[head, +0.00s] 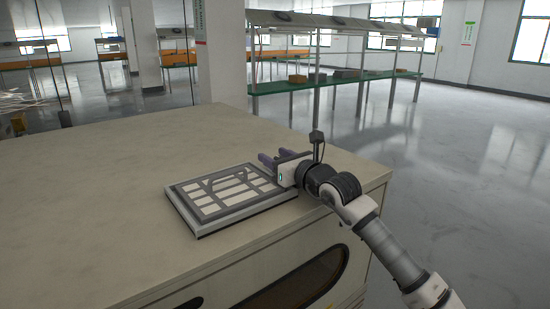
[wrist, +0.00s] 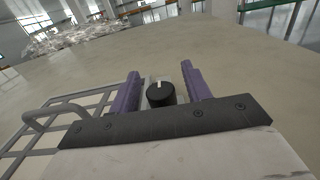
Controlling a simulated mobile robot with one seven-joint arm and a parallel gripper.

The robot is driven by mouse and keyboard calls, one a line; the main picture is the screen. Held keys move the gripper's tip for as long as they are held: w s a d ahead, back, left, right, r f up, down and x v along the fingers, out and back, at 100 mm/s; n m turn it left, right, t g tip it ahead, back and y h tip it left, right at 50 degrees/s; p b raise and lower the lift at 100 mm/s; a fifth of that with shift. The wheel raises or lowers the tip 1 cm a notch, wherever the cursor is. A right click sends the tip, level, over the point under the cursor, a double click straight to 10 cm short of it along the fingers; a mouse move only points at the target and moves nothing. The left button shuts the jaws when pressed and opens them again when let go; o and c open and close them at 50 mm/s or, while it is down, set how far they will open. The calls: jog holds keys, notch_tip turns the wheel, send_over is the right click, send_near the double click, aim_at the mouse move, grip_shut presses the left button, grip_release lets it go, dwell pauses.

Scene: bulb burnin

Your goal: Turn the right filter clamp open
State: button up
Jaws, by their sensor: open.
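The right filter clamp looks like a round black knob (wrist: 161,95) with a white mark on top, in the middle of the wrist view. The mark runs roughly up the picture. In the head view my gripper hides the knob. My gripper (head: 273,157) is at the right side of the filter panel (head: 190,217), low over the cabinet top. Its purple fingers (wrist: 160,72) are apart, one on each side of the knob. A gap shows between the knob and each finger, so the gripper is open and not closed on it.
The panel has a grey grid with pale openings and a raised handle (wrist: 52,118), left of my gripper. The beige cabinet top (head: 90,190) is clear to the left and behind. Its right edge is close to my arm. A green-topped bench (head: 335,80) stands beyond.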

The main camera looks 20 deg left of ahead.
jog(key=b+v, duration=0.5)
jog(key=v, duration=0.6)
jog(key=shift+s+d+f, duration=0.15)
jog(key=shift+s+d, duration=0.05)
jog(key=shift+d, duration=0.15)
jog(key=shift+s+d, duration=0.4)
